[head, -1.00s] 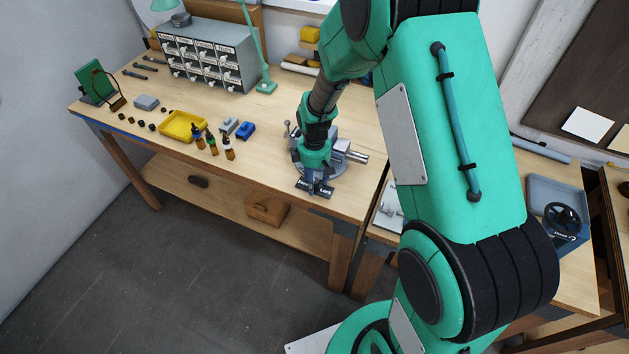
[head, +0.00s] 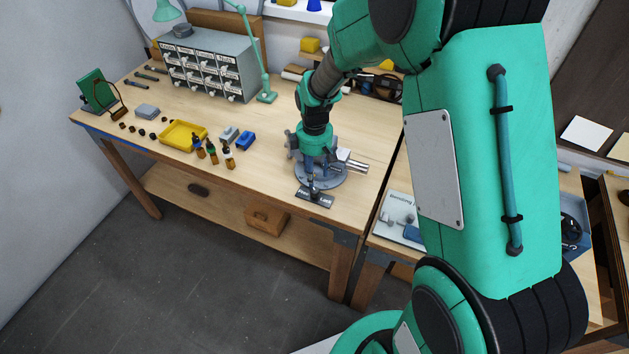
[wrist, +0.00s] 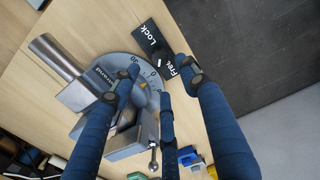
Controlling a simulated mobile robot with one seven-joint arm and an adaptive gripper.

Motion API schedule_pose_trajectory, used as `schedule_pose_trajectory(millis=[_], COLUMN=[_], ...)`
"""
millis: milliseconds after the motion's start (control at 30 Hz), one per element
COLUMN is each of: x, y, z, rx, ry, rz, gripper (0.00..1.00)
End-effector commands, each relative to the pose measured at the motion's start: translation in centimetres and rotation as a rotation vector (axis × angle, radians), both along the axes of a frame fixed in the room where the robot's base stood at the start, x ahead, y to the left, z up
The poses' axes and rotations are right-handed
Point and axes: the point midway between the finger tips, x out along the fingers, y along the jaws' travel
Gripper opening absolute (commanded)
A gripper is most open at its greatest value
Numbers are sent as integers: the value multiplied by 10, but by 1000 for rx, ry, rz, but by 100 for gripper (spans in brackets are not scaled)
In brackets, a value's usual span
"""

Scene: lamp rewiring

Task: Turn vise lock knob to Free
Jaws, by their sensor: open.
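The vise (head: 322,178) stands on a round grey base near the bench's front edge; in the wrist view its graduated base (wrist: 118,68) and steel bar show. A dark label plate (head: 318,200) reading Free on the left and Lock on the right lies in front of it; it also shows in the wrist view (wrist: 150,36). The small dark lock knob (head: 313,185) sits at the plate; a short white mark shows near it in the wrist view, but its exact pointing is unclear. My gripper (wrist: 160,80) is open and empty, its blue fingers over the vise base beside the plate.
Small dropper bottles (head: 212,152), a yellow tray (head: 183,134) and a blue block (head: 245,140) lie left of the vise. A drawer cabinet (head: 210,70) and a green lamp (head: 266,96) stand behind. Bench front right of the plate is clear.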

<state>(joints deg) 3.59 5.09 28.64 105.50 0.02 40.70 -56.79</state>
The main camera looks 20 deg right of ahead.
Motion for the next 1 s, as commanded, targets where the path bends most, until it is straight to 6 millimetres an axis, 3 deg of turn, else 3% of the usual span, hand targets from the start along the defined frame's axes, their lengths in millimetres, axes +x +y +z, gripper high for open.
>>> schedule_pose_trajectory(millis=[267,1000], x=[1,-1], y=[0,1], z=[24,31], rx=[0,0], ry=[-2,-7], rz=[0,-9], gripper=[44,44])
